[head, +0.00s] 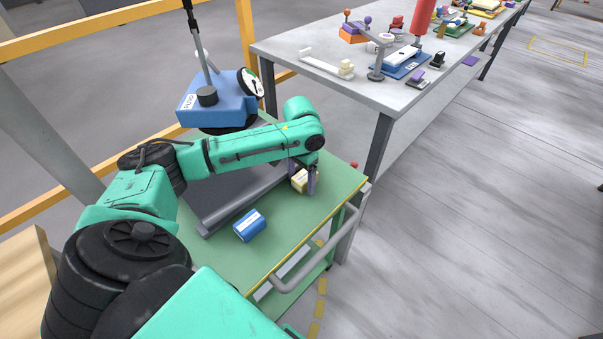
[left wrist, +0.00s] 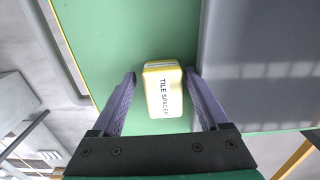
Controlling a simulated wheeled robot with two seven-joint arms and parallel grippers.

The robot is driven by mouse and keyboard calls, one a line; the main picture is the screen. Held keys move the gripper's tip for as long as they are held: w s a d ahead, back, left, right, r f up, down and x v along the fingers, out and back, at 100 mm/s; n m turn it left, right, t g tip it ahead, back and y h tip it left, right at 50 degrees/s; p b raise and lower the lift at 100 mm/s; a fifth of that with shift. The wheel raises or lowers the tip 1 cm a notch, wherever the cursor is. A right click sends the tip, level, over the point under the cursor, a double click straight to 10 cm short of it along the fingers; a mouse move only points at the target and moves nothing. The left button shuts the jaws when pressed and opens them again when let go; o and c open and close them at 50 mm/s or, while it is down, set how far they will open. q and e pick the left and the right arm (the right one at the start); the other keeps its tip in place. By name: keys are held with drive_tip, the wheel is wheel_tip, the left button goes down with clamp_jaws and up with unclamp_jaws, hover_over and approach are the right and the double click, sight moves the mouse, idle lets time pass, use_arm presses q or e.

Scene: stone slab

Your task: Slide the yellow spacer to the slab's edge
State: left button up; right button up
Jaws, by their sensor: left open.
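The yellow spacer (head: 299,181) lies on the green cart top, beside the grey stone slab (head: 238,207). In the left wrist view the spacer (left wrist: 163,90) is a small yellow block with a white label reading TILE SPACER. The slab (left wrist: 255,60) fills the right of that view, with a narrow green strip between it and the spacer. My left gripper (head: 303,185) is low over the cart, its two purple fingers on either side of the spacer. The fingers (left wrist: 163,98) are open, with a clear gap on the left and a smaller one on the right. My right gripper is out of view.
A blue labelled block (head: 250,225) lies on the green cart top (head: 290,225) near the slab. A blue box-like device (head: 215,103) stands behind my arm. The cart has a grey handle (head: 318,252) along its right side. A cluttered grey workbench (head: 340,85) stands beyond.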

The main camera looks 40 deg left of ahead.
sight(301, 179)
use_arm(q)
drive_tip(key=shift+a+r, duration=0.15)
drive_tip(key=shift+a, duration=0.05)
wheel_tip(301, 179, up, 14)
drive_tip(key=shift+d+r+p, duration=0.15)
drive_tip(key=shift+p, duration=0.25)
